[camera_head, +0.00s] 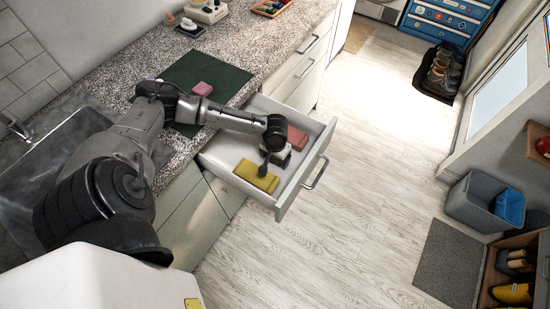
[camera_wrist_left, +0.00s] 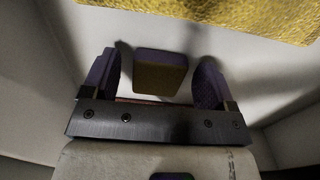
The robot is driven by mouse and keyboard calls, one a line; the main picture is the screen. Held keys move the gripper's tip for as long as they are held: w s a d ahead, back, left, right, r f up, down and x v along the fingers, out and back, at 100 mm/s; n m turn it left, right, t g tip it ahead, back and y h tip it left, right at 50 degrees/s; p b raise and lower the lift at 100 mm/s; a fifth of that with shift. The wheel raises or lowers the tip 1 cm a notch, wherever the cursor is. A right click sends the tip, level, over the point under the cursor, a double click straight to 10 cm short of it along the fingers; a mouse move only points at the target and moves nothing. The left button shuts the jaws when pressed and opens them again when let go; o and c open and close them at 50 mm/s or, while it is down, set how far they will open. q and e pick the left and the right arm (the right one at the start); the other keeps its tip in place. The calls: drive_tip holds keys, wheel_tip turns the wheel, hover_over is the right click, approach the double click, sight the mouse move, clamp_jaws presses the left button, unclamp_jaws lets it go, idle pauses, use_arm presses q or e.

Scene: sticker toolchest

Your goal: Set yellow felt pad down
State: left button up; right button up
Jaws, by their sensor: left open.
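The yellow felt pad (camera_head: 257,177) lies in the open drawer (camera_head: 225,150), near its front left part. It also shows at the top right of the left wrist view (camera_wrist_left: 235,18). My left gripper (camera_head: 268,163) is over the drawer, close to the pad's far edge in the head view. In the left wrist view my left gripper (camera_wrist_left: 157,77) is open, with the pad outside its fingers. A small dark-yellow block with a purplish edge (camera_wrist_left: 160,74) shows between the fingers; I cannot tell what it is. My right gripper is in neither view.
A red pad (camera_head: 297,138) lies farther back in the drawer. A dark green mat (camera_head: 205,68) with a pink block (camera_head: 202,89) is on the granite counter. The sink (camera_head: 50,150) is to the left. The floor right of the drawer is clear.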

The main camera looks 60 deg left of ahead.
use_arm(q)
wheel_tip(320, 180, up, 12)
idle(0.5)
drive_tip(key=shift+f, duration=0.1)
